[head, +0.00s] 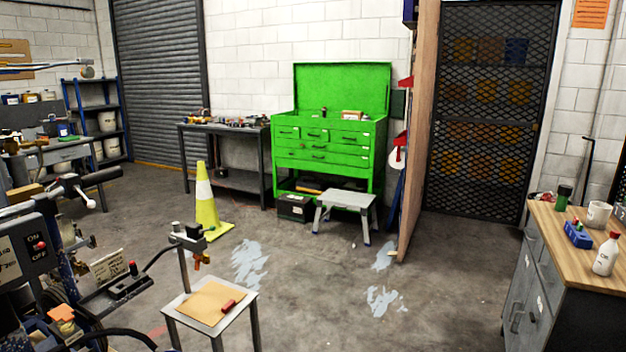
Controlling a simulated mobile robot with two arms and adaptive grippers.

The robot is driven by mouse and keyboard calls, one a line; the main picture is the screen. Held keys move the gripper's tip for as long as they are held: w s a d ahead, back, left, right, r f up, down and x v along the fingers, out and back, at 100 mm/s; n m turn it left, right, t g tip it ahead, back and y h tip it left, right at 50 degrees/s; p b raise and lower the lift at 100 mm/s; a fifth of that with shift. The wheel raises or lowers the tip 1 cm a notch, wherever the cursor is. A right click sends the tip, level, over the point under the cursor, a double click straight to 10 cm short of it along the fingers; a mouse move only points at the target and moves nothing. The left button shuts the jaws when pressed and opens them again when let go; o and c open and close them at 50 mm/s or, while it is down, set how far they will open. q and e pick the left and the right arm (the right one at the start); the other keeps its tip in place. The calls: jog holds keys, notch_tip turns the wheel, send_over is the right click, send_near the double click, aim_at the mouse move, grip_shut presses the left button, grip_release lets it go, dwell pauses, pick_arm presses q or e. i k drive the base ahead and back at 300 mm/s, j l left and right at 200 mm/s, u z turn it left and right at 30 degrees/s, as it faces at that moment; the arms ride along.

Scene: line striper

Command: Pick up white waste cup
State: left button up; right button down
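A white cup (599,214) stands upright on the wooden top of the grey cabinet (556,214) at the right edge of the head view. It is the only white cup I make out; no label on it can be read. A white bottle with a red cap (606,255) stands in front of it, and a blue item (578,234) lies to its left. Neither of my grippers shows in this view.
A dark green cup (563,197) stands left of the white cup. A line striper (40,250) and a small table (212,303) occupy the left foreground. A yellow cone (206,205) stands behind them. The concrete floor before the cabinet is mostly free.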

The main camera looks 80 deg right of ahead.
aim_at(599, 213)
jog(key=z, duration=4.2)
jog(key=i+j, duration=0.35)
jog(key=i, duration=0.25)
jog(key=i+j+z, duration=0.1)
jog(key=i+j, duration=0.2)
jog(key=i, duration=0.25)
jog(key=i+j, duration=0.4)
jog(key=i, duration=0.2)
